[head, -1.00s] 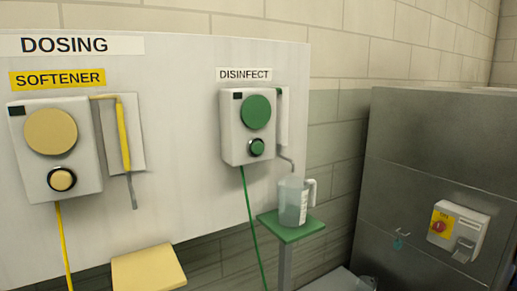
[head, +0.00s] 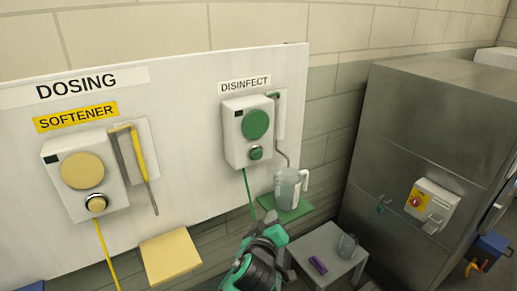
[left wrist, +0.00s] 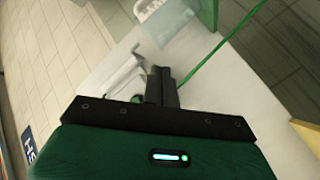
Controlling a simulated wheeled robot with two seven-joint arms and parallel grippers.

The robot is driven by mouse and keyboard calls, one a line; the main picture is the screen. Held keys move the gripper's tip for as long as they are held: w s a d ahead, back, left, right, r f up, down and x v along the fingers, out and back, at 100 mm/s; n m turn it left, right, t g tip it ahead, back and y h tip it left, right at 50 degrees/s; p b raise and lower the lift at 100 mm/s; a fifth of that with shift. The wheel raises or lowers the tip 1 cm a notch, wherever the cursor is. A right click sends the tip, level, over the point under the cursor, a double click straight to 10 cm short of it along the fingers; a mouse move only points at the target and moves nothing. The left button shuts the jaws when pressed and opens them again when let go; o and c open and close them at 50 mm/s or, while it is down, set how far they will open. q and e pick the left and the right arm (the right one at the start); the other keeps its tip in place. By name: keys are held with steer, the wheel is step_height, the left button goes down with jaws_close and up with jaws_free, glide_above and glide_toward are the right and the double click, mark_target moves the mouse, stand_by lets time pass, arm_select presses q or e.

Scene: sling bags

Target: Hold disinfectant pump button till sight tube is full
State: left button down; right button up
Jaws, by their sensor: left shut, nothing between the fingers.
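The disinfectant pump (head: 246,131) is a white box on the panel under a DISINFECT label, with a large green disc and a small green button (head: 256,153) below it. A clear jug (head: 288,187) with a white handle stands under the outlet on a green shelf (head: 295,214). My left gripper (head: 268,226) is below and in front of the pump, apart from the button. Its fingers (left wrist: 160,86) are shut and empty in the left wrist view. My right gripper is not in view.
The yellow softener pump (head: 85,172) is on the left, with a yellow shelf (head: 170,257) below. A small grey table (head: 325,250) holds a purple item (head: 318,265) and a cup (head: 347,246). A steel cabinet (head: 400,140) stands at the right.

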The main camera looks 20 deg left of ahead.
mark_target(262, 153)
arm_select(q)
step_height(262, 153, up, 12)
steer(key=w+d+n+t+p, duration=0.1)
steer(key=w+t+p, duration=0.1)
steer(key=shift+w+d+f+n+p, duration=0.25)
steer(key=shift+d+n+p, duration=0.05)
steer(key=shift+d+p, duration=0.1)
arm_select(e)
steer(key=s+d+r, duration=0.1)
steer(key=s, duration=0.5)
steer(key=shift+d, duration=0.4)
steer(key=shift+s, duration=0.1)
arm_select(q)
steer(key=w+a+p, duration=0.1)
steer(key=w+a, duration=0.4)
steer(key=a, duration=0.2)
steer(key=shift+w, duration=0.2)
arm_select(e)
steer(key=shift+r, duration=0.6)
arm_select(q)
steer(key=shift+w+a, duration=0.25)
steer(key=shift+a, duration=0.1)
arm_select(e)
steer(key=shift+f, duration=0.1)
arm_select(q)
steer(key=shift+w+a, duration=0.3)
steer(key=shift+a, duration=0.05)
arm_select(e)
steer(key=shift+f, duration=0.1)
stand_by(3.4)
